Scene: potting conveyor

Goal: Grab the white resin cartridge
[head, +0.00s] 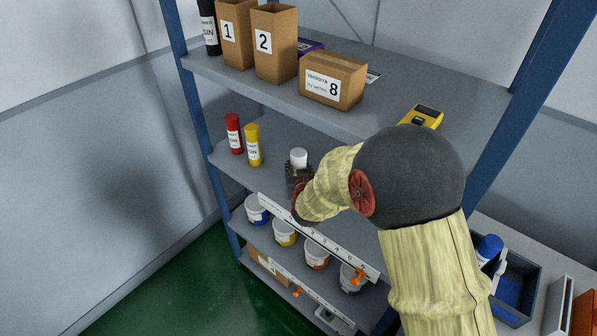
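The white resin cartridge (299,157) stands upright on the middle shelf, to the right of the yellow one. Only its white top shows; its lower part is hidden behind my gripper. My gripper (298,176) is right at the cartridge, on the near side in the picture. The fingers are small and dark here, and I cannot tell whether they touch the cartridge or are closed on it. My arm comes in from the lower right.
A red cartridge (233,134) and a yellow cartridge (253,146) stand to the left on the middle shelf (275,127). Boxes, a black cartridge (208,28) and a yellow device (423,116) are above. Several tubs stand below, behind a numbered white strip (318,238). Blue posts frame the shelves.

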